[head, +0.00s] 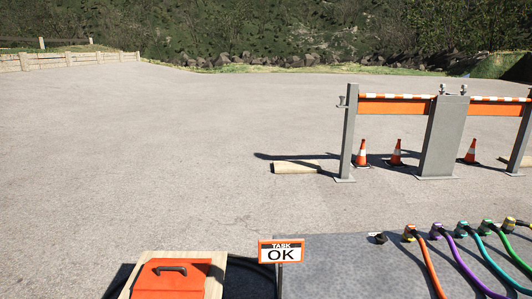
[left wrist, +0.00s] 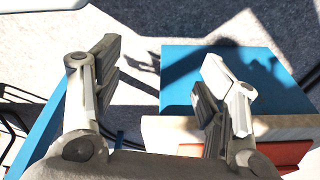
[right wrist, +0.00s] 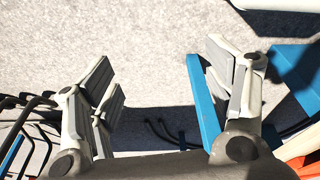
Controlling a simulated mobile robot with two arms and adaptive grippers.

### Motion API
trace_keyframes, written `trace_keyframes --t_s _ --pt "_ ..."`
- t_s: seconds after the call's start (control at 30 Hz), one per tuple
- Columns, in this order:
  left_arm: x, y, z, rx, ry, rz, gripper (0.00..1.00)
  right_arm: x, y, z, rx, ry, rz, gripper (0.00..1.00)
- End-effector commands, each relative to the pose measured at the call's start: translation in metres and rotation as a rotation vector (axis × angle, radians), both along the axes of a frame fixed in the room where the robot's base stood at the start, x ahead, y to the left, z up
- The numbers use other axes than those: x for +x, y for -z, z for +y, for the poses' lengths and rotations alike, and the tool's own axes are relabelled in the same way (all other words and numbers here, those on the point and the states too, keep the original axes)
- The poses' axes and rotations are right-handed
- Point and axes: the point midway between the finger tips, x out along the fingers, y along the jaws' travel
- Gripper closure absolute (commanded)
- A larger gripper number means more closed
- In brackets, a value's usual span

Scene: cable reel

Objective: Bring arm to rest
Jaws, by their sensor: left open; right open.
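In the left wrist view my left gripper (left wrist: 155,85) is open with nothing between its fingers. A blue surface (left wrist: 190,65) lies below and beyond its fingers. In the right wrist view my right gripper (right wrist: 165,90) is open and empty above grey ground (right wrist: 150,40). A blue bar (right wrist: 203,105) shows beside its right finger. Neither gripper appears in the head view.
An orange lid with a black handle (head: 180,285) is at the front. Several coloured cables (head: 425,262) with connectors lie on a grey mat (head: 335,265) at right. An orange-and-white barrier (head: 400,104) and cones (head: 362,155) stand farther back. Open pavement (head: 150,150) fills the left.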

Motion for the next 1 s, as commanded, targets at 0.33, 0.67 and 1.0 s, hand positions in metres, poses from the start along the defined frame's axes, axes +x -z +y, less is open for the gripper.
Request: trace_keyframes --t_s 0.33,0.67,1.0 --pt "-0.066 0.018 0.009 0.007 0.012 0.059 0.34 -0.065 0.017 -0.01 -0.008 -0.012 0.06 0.25" --pt "-0.152 0.019 0.026 0.015 0.024 0.106 0.34 -0.152 0.018 -0.026 -0.015 -0.024 0.107 0.25" --pt "-0.174 0.019 0.031 0.016 0.027 0.114 0.34 -0.174 0.018 -0.031 -0.017 -0.027 0.116 0.25"
